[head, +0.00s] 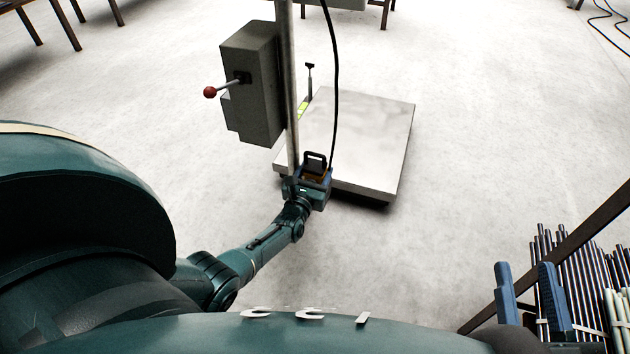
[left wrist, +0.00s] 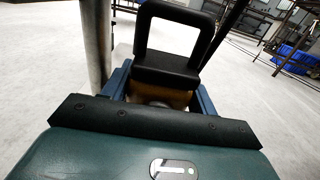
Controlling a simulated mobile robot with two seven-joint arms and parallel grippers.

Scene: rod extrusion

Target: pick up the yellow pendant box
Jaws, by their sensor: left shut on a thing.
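The yellow pendant box (head: 314,177) hangs at the lower end of a black cable, beside the grey post near the front edge of the scale platform. A black open frame tops it. My left gripper (head: 310,182) is shut on the box, its blue fingers on either side. In the left wrist view the black frame and part of the yellow body (left wrist: 160,96) show between the fingers (left wrist: 163,88); the lower body is hidden by the gripper. My right gripper (head: 526,275) is open and empty at the lower right, its two blue fingers apart.
A grey post (head: 293,110) carries a grey control cabinet (head: 252,85) with a red-knobbed lever (head: 211,92). A low metal platform (head: 365,135) stands behind the post. Several dark rods (head: 575,265) stand in a rack at the lower right. The floor between is clear.

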